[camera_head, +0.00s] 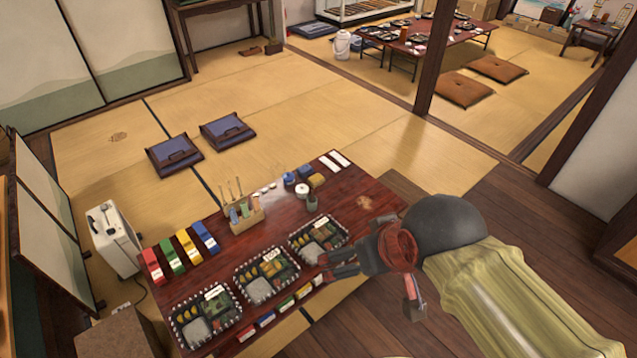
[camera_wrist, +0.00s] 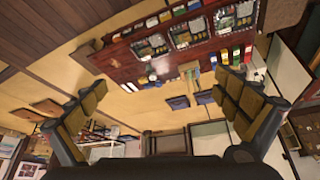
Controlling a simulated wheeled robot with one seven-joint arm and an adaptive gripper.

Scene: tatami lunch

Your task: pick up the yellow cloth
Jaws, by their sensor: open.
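A small folded yellow cloth (camera_head: 316,180) lies on the dark red low table (camera_head: 355,185), towards its far right part. It is next to a blue-and-white container (camera_head: 302,190) and a blue item (camera_head: 305,171). My gripper (camera_head: 327,270) is over the table's near right side, beside the right-hand lunch tray (camera_head: 318,237), nearer than the cloth and apart from it. In the wrist view my gripper (camera_wrist: 161,82) has its fingers spread wide with nothing between them. The table (camera_wrist: 205,52) appears upside down there; the cloth is too small to make out.
Several black-edged lunch trays (camera_head: 266,275) line the near side. Coloured cases (camera_head: 188,246) lie at the left, and a wooden holder (camera_head: 246,215) with upright sticks stands mid-table. A dark green cup (camera_head: 312,204) stands near the cloth. Tatami beyond the table is mostly clear.

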